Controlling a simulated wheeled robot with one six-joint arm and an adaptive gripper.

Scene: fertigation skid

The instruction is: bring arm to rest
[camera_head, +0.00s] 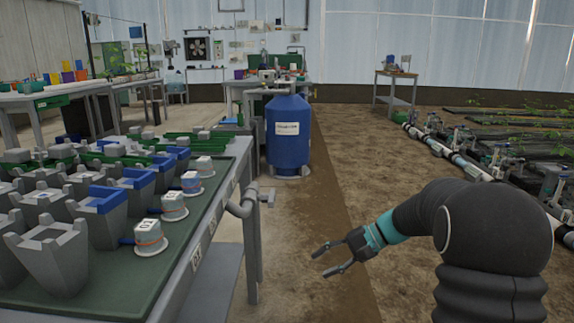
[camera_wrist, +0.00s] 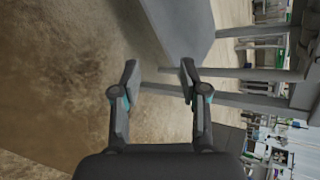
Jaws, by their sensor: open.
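My arm reaches in from the right in the head view, dark with a teal band near the wrist. My gripper (camera_head: 332,260) is open and empty, over the floor to the right of the bench (camera_head: 203,222). In the wrist view its two fingers (camera_wrist: 155,85) stand well apart with nothing between them. Beyond the fingers the wrist view shows bare floor and a grey surface with legs, turned sideways.
The bench on the left holds several grey and blue pots (camera_head: 105,215) and white capped cups (camera_head: 150,240) with numbered labels. A blue tank (camera_head: 287,140) stands at the back middle. Pipes and valves (camera_head: 470,165) run along the right. Open soil floor (camera_head: 365,150) lies between.

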